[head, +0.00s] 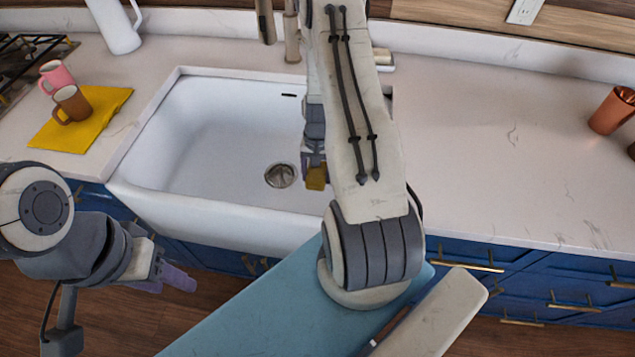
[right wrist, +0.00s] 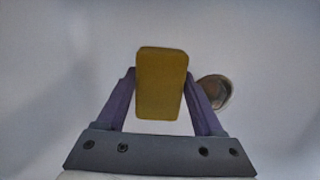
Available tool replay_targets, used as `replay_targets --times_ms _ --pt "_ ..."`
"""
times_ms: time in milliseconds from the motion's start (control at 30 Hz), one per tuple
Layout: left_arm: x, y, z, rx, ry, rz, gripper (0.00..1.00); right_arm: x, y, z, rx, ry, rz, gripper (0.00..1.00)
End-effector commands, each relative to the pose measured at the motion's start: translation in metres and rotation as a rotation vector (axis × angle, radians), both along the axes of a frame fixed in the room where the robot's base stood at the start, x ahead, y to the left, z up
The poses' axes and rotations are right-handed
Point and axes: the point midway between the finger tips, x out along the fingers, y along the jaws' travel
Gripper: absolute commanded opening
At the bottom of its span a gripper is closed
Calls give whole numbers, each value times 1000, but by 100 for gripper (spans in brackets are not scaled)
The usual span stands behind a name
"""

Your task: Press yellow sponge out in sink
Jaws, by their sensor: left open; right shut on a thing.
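The yellow sponge (right wrist: 161,82) is held between the two purple fingers of my right gripper (right wrist: 162,100) in the right wrist view. In the head view only a small part of the sponge (head: 316,178) shows beside my right arm, over the right part of the white sink (head: 150,195). The drain (head: 281,176) is just left of it, and it also shows in the right wrist view (right wrist: 215,92). I cannot tell whether the sponge touches the sink floor. My left gripper (head: 178,281) is open and empty, in front of the counter at the lower left.
A yellow cloth (head: 100,105) with a brown mug (head: 71,104) and a pink mug (head: 56,76) lies left of the sink. A white pitcher (head: 117,25) stands behind. The faucet (head: 291,35) is at the back. A copper cup (head: 612,110) stands far right; the counter between is clear.

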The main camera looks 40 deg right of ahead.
Motion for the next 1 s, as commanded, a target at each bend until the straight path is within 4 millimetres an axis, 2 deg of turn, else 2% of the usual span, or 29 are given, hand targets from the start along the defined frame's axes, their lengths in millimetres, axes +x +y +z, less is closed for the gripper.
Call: replay_targets --times_ms 267,800,1000 --pt "0 0 -11 -1 -1 0 50 -2 -4 -15 -1 1 -25 25" --pt "0 0 -63 -1 -1 0 50 -2 -4 -77 0 1 -21 25" --pt "0 0 -75 -1 -1 0 50 -2 -4 -91 0 0 -21 25"
